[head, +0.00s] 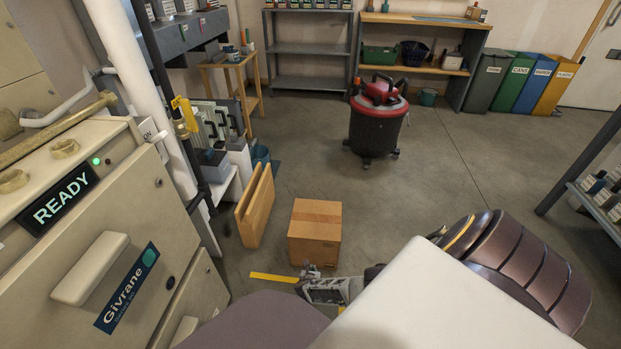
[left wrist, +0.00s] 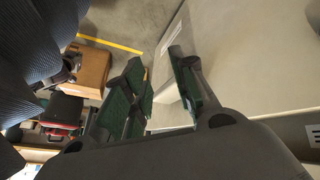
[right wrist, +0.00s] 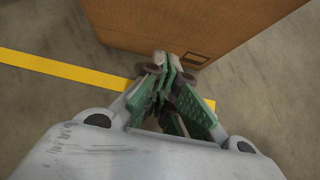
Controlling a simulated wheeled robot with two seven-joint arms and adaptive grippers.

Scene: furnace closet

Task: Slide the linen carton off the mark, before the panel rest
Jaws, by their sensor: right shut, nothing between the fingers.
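The linen carton (head: 315,225) is a closed brown box standing upright on the floor in the head view. A yellow floor mark (head: 273,277) shows just in front of it. My right gripper (head: 309,272) is low at the carton's near side, shut and empty. In the right wrist view its fingertips (right wrist: 165,72) meet the carton's lower edge (right wrist: 205,30); I cannot tell whether they touch. The yellow mark (right wrist: 65,68) runs under the fingers. My left gripper (left wrist: 158,62) is open and empty beside a pale cabinet, and the carton (left wrist: 92,68) shows at left there.
Two upright wooden boards (head: 256,207), perhaps the panel rest, stand left of the carton. The beige furnace (head: 120,230) fills the left. A red and black shop vacuum (head: 377,120) stands behind, with bare floor (head: 440,180) to the right.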

